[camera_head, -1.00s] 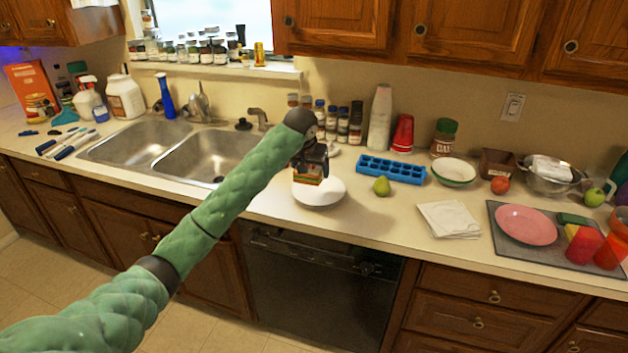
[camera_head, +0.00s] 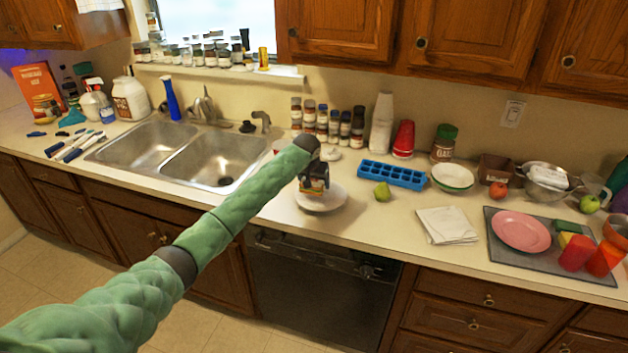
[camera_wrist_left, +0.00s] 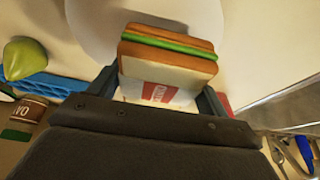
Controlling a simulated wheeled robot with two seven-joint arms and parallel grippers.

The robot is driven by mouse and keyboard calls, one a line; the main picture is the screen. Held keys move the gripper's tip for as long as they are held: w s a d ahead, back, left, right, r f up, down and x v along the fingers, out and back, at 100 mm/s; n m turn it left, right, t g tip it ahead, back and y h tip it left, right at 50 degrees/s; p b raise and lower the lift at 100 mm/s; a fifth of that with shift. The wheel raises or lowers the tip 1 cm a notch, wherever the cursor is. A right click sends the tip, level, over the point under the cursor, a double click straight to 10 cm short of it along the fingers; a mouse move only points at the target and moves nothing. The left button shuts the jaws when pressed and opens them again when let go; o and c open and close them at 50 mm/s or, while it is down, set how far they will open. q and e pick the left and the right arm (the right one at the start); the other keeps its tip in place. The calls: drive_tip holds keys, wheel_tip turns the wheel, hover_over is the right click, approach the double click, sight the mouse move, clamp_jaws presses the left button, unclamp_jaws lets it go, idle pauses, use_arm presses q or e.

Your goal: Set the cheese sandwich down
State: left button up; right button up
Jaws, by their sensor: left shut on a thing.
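My left gripper (camera_head: 314,184) reaches in from the left and is over the white plate (camera_head: 336,199) on the counter. It is shut on the cheese sandwich (camera_wrist_left: 168,55). In the left wrist view the sandwich has brown bread and a green layer, and sits between the two fingers with the plate behind it. In the head view the gripper hides most of the sandwich, low over the plate; I cannot tell whether they touch. My right gripper is not in view.
A green pear (camera_head: 382,191) and a blue ice tray (camera_head: 392,174) are right of the plate. Spice jars (camera_head: 333,125) stand behind it. The sink (camera_head: 212,158) is to the left. Folded napkins (camera_head: 447,225) lie farther right. The counter strip in front of the pear is clear.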

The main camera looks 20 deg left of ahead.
use_arm(q)
drive_tip(key=shift+f, duration=0.45)
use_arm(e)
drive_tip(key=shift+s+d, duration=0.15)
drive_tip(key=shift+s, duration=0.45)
use_arm(q)
drive_tip(key=shift+f, duration=0.6)
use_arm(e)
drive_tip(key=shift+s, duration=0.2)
use_arm(q)
drive_tip(key=o, duration=1.1)
drive_tip(key=shift+c, duration=0.2)
drive_tip(key=shift+r, duration=0.55)
drive_tip(key=b+v, duration=0.4)
drive_tip(key=v, duration=0.7)
drive_tip(key=shift+s+r, duration=0.25)
drive_tip(key=shift+r, duration=0.3)
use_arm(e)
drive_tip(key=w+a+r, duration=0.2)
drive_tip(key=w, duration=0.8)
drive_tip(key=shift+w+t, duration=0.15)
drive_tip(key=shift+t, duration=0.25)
